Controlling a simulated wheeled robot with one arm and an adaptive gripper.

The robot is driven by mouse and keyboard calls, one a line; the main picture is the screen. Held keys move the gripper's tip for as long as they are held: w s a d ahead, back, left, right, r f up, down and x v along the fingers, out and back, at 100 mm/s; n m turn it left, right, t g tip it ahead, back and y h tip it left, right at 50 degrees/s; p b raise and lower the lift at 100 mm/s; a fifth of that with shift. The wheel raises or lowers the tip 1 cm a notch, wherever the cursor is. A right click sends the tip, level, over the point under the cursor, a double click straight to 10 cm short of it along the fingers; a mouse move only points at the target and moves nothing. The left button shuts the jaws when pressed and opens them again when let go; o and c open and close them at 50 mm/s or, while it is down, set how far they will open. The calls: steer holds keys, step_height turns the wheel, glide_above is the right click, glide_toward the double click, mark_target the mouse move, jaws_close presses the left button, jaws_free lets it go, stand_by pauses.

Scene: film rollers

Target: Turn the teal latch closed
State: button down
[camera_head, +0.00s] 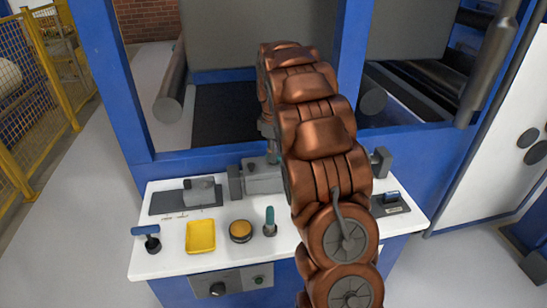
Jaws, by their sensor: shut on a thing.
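A small teal piece, which looks like the teal latch (273,158), shows on top of a grey block fixture (263,178) at the back of the white panel. My gripper (269,146) points down over this block and is shut on the teal latch. The fingers are small and partly hidden by my copper-coloured arm, so the grip itself is hard to see. The latch's exact angle cannot be made out. The right part of the block is hidden behind my arm.
Blue frame posts (115,80) stand behind.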

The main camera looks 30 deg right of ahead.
steer(key=m+b, duration=0.2)
steer(key=m, duration=0.3)
steer(key=shift+m, duration=0.3)
steer(key=m+b, duration=0.1)
steer(key=m, duration=0.3)
steer(key=shift+m, duration=0.3)
steer(key=c, duration=1.1)
jaws_free()
steer(key=shift+c, duration=0.2)
steer(key=shift+r, duration=0.1)
steer(key=shift+r, duration=5.95)
